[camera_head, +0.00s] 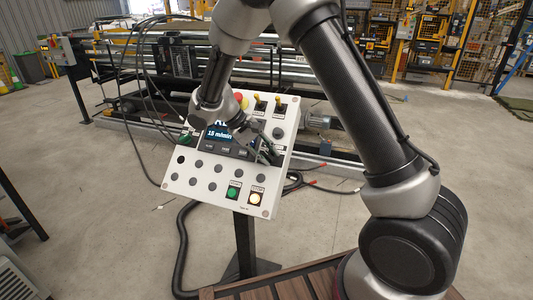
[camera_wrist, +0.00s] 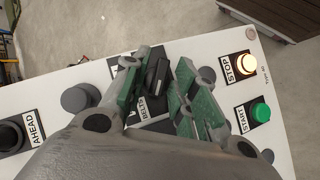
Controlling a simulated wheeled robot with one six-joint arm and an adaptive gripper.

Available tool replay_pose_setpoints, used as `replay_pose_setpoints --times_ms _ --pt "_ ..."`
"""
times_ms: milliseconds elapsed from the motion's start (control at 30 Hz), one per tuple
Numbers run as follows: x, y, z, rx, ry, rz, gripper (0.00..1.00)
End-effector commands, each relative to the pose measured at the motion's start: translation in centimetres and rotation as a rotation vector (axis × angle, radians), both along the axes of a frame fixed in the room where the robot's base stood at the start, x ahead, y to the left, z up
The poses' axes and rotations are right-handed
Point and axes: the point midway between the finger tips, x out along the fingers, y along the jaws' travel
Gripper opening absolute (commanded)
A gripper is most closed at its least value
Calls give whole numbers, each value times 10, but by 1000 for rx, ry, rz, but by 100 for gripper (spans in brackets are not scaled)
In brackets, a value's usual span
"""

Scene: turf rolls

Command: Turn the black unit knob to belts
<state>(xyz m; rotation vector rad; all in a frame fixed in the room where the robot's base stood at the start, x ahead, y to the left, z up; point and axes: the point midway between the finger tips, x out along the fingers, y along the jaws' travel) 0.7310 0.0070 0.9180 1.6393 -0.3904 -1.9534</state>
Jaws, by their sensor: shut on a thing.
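The black unit knob (camera_wrist: 158,76) sits on the white control panel (camera_head: 216,192) and shows between my fingers in the wrist view. A label reading BELTS (camera_wrist: 145,106) lies beside it, and another label is partly covered by a finger. My gripper (camera_wrist: 166,80) has green-padded fingers, one on each side of the knob, shut on it. In the head view my gripper (camera_head: 264,150) is at the panel's right part, beside the display (camera_head: 222,133) reading 15 m/min. My fingers hide much of the knob, so I cannot tell which way it points.
A lit STOP button (camera_wrist: 243,66) and a green START button (camera_wrist: 260,112) are on the panel.

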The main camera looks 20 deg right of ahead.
Motion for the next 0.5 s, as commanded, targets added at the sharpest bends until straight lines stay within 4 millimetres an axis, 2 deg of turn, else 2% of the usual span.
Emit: replay_pose_setpoints --times_ms 500 --pt "-1 0 -2 -19 18 27 4"
